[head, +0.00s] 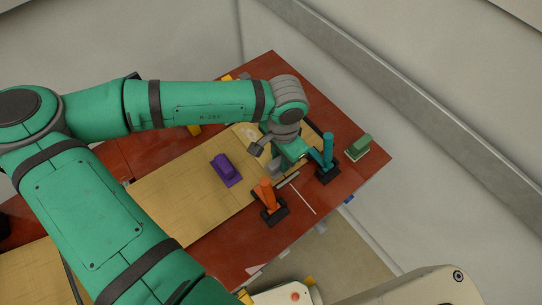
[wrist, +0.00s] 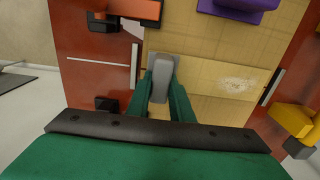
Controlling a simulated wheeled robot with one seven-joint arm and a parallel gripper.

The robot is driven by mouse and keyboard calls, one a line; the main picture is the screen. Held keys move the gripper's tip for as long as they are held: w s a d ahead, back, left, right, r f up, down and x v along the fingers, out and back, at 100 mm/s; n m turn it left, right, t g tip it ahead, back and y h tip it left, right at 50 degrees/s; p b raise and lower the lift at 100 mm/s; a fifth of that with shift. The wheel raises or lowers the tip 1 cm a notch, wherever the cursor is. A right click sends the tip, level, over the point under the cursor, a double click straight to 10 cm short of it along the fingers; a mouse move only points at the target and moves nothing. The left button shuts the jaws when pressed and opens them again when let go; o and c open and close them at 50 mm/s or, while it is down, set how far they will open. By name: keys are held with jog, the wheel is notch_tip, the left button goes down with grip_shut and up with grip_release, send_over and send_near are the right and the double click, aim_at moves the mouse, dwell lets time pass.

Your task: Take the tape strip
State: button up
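A thin white strip (head: 302,200), which looks like the tape strip, lies on the red table to the right of the orange-handled tool. A thin white line also shows on the red surface in the wrist view (wrist: 97,61), left of my gripper. My gripper (wrist: 160,88) points down over the tan sheet. Its two green fingers stand apart, with a grey rounded block (wrist: 162,70) between their tips. I cannot tell whether they press on it. In the head view, my gripper (head: 281,160) is partly hidden by my wrist.
An orange-handled tool (head: 265,193) and a teal-handled tool (head: 327,154) stand on dark bases near my gripper. A purple block (head: 226,169) sits on the tan sheet (head: 180,200). A green block (head: 359,147) is near the red table's right edge. A grey bar (head: 288,181) lies between the tools.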

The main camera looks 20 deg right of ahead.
grip_shut()
